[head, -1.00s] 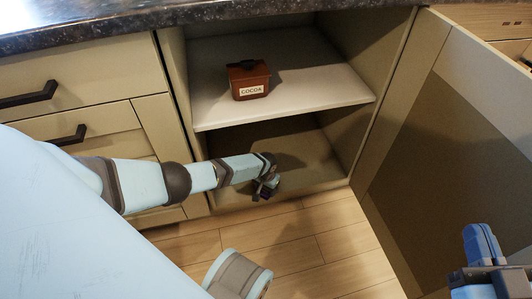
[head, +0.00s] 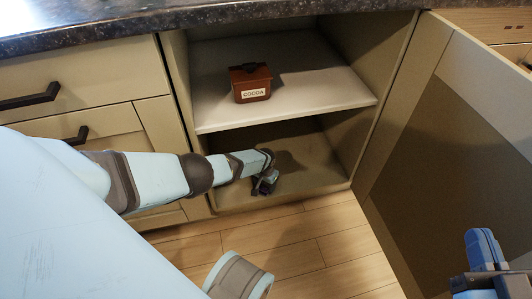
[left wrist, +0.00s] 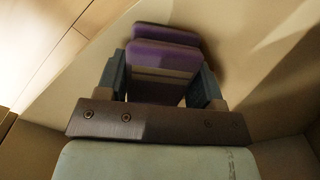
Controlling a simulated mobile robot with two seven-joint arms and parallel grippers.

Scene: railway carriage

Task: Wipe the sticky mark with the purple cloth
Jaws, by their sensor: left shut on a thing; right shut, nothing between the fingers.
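My left gripper (head: 264,185) reaches into the lower compartment of the open cabinet, low over its floor (head: 318,180). It is shut on the purple cloth (left wrist: 165,52), which looks like a thick folded pad between the two fingers in the left wrist view. In the head view the cloth is mostly hidden by the gripper. I cannot tell whether the cloth touches the floor. I cannot make out the sticky mark; the arm and shadow cover part of the compartment floor. My right gripper (head: 482,249) is shut and empty at the lower right, in front of the open door.
A brown cocoa box (head: 250,83) stands on the shelf (head: 315,103) above my left gripper. The cabinet door (head: 450,160) stands open on the right. Drawers (head: 75,85) with dark handles are on the left, under a dark countertop (head: 200,15). The wooden floor in front shows free room.

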